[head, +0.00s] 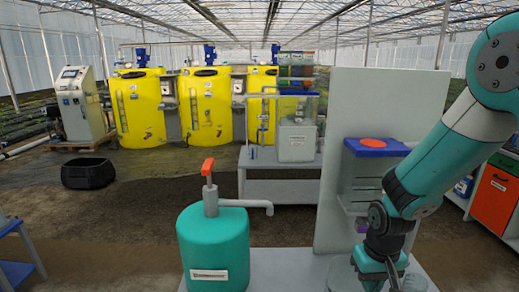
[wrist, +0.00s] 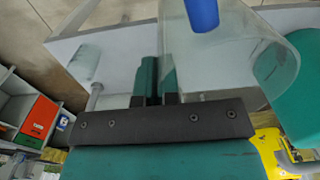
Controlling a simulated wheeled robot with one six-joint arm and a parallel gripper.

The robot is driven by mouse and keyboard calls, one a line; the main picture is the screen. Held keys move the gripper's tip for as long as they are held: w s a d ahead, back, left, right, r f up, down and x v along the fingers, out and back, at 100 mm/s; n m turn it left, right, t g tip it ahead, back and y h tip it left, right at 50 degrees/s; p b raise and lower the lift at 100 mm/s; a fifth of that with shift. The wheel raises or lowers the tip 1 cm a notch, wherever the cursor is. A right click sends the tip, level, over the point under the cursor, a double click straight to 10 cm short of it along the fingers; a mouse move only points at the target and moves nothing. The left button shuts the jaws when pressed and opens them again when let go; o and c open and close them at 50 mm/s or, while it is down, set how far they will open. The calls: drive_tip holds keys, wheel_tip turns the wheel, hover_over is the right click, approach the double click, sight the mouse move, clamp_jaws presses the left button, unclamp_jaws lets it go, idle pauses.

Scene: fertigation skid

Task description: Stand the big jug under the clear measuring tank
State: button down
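The measuring tank (head: 361,178) is a clear box with a blue lid and an orange disc on top, mounted on a grey upright panel. My gripper (head: 383,278) is low in front of it, near the bottom edge of the head view and partly hidden by my arm. The wrist view shows the big jug (wrist: 240,62) as a wide clear curved wall directly ahead of the gripper. My gripper fingers (wrist: 157,85) are close together around a dark teal strip that looks like the jug's handle. The jug's base is hidden.
A teal drum (head: 213,252) with a red-handled pump stands left on the grey bench; its spout points right. A small clear vessel (wrist: 86,62) stands left in the wrist view. A blue cylinder (wrist: 202,14) overlaps the jug wall. The grey panel (head: 336,130) rises behind.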

drive_tip(key=s+d+f, duration=0.2)
drive_tip(key=d+f, duration=0.3)
drive_tip(key=f, duration=0.4)
drive_tip(key=shift+f+m, duration=0.25)
drive_tip(key=shift+m, duration=0.05)
